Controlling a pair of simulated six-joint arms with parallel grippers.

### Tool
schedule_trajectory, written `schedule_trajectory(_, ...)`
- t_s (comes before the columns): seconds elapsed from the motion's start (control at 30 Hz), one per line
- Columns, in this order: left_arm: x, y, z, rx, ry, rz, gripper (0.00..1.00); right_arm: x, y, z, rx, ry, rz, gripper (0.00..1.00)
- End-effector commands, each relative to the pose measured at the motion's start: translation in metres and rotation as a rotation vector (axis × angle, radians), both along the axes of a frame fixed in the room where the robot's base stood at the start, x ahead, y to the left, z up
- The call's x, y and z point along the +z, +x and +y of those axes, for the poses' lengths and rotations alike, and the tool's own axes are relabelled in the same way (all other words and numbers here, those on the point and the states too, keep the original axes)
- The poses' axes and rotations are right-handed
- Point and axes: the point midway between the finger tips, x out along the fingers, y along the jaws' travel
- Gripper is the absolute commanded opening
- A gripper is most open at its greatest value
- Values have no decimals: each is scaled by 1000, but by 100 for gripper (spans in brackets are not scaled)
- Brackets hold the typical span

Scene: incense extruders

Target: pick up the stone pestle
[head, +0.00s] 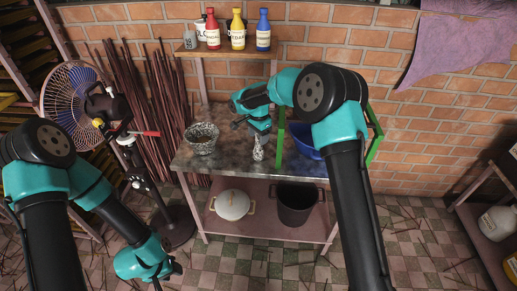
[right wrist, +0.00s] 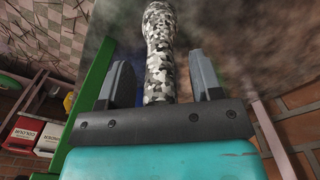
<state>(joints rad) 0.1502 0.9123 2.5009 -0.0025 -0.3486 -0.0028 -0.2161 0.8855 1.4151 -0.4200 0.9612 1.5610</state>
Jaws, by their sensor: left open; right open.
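The stone pestle (head: 258,150) is speckled grey and white and stands on the metal table near its front edge. My right gripper (head: 261,137) is right at its upper part, reaching down from above. In the right wrist view the pestle (right wrist: 159,52) runs between the two fingers of the open gripper (right wrist: 163,80), with a gap on each side. Its far end shows beyond the fingers; its near end is hidden behind the gripper body. My left gripper (head: 167,277) is open and empty, low over the tiled floor at the left.
A speckled stone mortar (head: 202,146) stands left of the pestle. A green frame (head: 281,137) and a blue basin (head: 304,152) are close on the right. Bottles (head: 238,30) stand on the shelf behind. A white pot (head: 232,205) and dark bucket (head: 296,207) are below.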

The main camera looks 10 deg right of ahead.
Motion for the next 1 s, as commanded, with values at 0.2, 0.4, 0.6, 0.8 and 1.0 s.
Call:
schedule_trajectory(0.2,0,0,0,0,0,0,43,0,0,0,0,0,0,59)
schedule_trajectory(0.4,0,0,0,0,0,0,43,0,0,0,0,0,0,54)
schedule_trajectory(0.6,0,0,0,0,0,0,43,0,0,0,0,0,0,35)
schedule_trajectory(0.8,0,0,0,0,0,0,43,0,0,0,0,0,0,16)
schedule_trajectory(1.0,0,0,0,0,0,0,43,1,0,0,0,0,-1,6)
